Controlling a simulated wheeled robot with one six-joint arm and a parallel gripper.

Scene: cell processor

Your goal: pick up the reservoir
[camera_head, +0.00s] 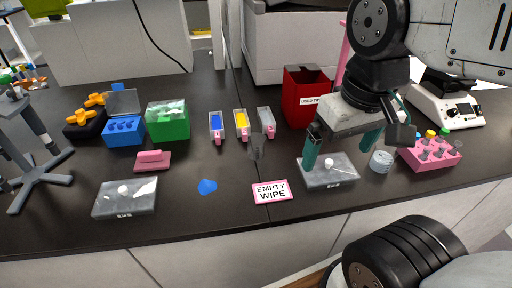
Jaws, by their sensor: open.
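My gripper (339,157) is on the right, pointing down with its two teal fingers spread apart. Nothing is held between them. A clear flat box (342,178) with a round white knob on top lies below and behind the fingers in the picture; I cannot tell whether they touch it. A blue-filled trough (216,124), a yellow-filled trough (241,122) and a clear trough (265,122), each with a pink tab, stand in a row to the left of my gripper. No label tells me which of these is the reservoir.
A matching clear box (125,203) lies at the front left. A red bin (301,95) stands behind my gripper. A pink tube rack (429,154) and a grey round object (381,161) are to its right. An "EMPTY WIPE" card (270,192) lies at the front; bare counter surrounds it.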

